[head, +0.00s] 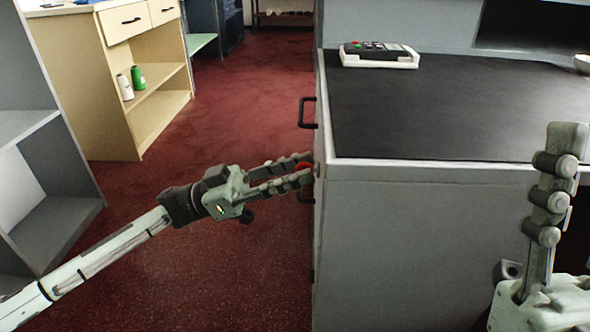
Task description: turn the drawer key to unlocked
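The grey cabinet (420,245) with the drawers stands right of centre, its drawer front facing left and seen almost edge-on. A red key (303,165) shows at that front, between two dark handles. My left gripper (306,168) reaches in from the left, its two fingers close together on either side of the red key, and appears shut on it. The fingers hide most of the key, so its angle cannot be read. My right gripper (556,160) points up at the right edge, apart from the key; its opening cannot be made out.
A black mat (430,110) covers the cabinet top, with a handheld device (378,55) in a white cradle. One dark handle (308,113) sticks out above the key. A wooden cabinet (125,75) and grey shelves (50,220) stand left. Red carpet (240,100) between is clear.

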